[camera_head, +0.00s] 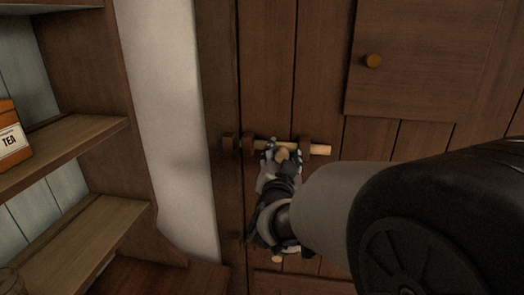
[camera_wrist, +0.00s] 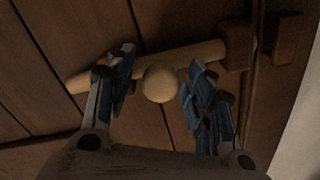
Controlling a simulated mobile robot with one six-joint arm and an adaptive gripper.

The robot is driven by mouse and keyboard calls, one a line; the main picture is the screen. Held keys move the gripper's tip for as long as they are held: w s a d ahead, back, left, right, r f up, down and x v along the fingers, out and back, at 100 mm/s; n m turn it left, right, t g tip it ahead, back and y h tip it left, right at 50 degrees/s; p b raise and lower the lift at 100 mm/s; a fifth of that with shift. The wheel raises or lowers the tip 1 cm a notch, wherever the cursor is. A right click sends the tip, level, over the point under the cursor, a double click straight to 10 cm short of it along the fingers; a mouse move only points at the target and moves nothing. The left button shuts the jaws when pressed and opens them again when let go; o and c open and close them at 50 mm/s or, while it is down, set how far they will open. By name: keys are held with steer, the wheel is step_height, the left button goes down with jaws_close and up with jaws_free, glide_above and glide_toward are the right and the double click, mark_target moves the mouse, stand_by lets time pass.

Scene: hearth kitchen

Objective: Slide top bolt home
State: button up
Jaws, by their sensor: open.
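The top bolt is a pale wooden rod (camera_head: 320,150) lying across the plank door. Its right end sticks out past the right bracket (camera_head: 304,146). The left bracket (camera_head: 248,144) is near the door's edge, and the keeper (camera_head: 229,143) is on the frame beside it. I cannot clearly see rod in the keeper. In the wrist view the rod (camera_wrist: 90,82) slants across, with its round knob (camera_wrist: 160,84) between my fingers. My gripper (camera_head: 282,149) is open around the knob, with gaps on both sides in the wrist view (camera_wrist: 161,66). My fingers partly hide one bracket.
Another pale knob (camera_head: 277,258) shows low on the door, partly hidden by my arm. Shelves (camera_head: 70,150) with a tea tin (camera_head: 10,138) stand left, past a white wall strip (camera_head: 165,110).

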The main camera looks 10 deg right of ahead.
steer(key=shift+c, duration=0.5)
jaws_close()
steer(key=shift+a, duration=0.1)
